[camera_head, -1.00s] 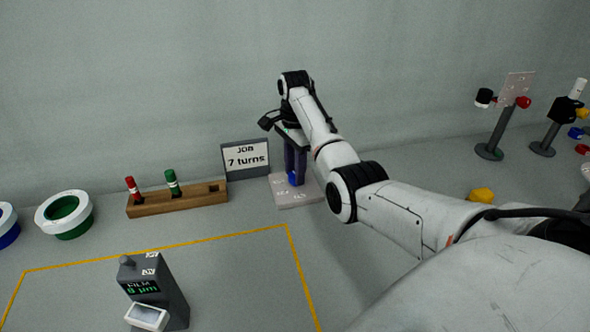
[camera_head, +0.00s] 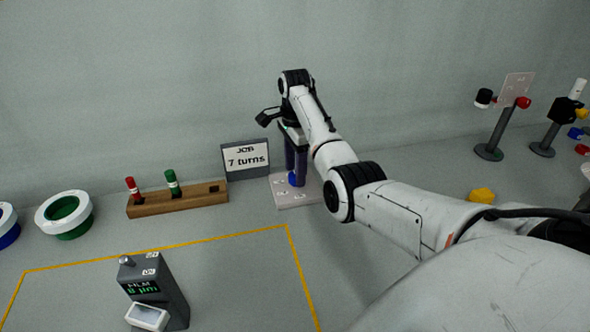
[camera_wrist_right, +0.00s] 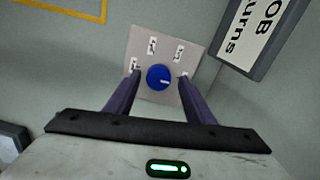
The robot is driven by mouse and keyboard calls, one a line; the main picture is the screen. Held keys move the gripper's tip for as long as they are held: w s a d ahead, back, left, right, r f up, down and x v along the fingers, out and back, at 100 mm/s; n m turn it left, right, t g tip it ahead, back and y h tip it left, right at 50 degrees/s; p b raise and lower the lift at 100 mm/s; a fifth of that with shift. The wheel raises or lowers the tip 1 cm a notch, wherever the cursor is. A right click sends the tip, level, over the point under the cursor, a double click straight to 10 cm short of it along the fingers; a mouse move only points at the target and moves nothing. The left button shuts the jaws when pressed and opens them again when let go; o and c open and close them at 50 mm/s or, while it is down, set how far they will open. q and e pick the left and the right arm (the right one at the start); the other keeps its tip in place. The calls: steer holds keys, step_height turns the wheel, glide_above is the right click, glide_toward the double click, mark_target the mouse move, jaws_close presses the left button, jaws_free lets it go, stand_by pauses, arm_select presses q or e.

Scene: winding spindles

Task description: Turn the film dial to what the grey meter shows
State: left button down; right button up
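The film dial is a blue knob (camera_wrist_right: 158,77) on a pale plate (camera_wrist_right: 145,38) with several small labels; it also shows in the head view (camera_head: 293,180). A white mark on the knob points right in the wrist view, roughly toward the label by the right-hand finger. My right gripper (camera_wrist_right: 160,76) is open, its two dark fingers apart on either side of the knob; contact cannot be told. The grey meter (camera_head: 170,288) stands at the front left, its green display reading FILM and, blurrily, 8 µm. My left gripper is out of view.
A grey sign (camera_head: 245,158) reading JOB 7 turns stands left of the plate. A wooden block (camera_head: 150,207) holds a red and a green spindle. A green-and-white ring (camera_head: 45,215) lies left. Posts (camera_head: 497,140) stand right. The yellow-outlined area is mostly clear.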

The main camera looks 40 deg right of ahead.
mark_target(294, 174)
steer(key=shift+a+f, duration=0.1)
steer(key=shift+f, duration=0.05)
step_height(294, 174, up, 10)
steer(key=shift+r, duration=0.2)
stand_by(0.4)
stand_by(0.5)
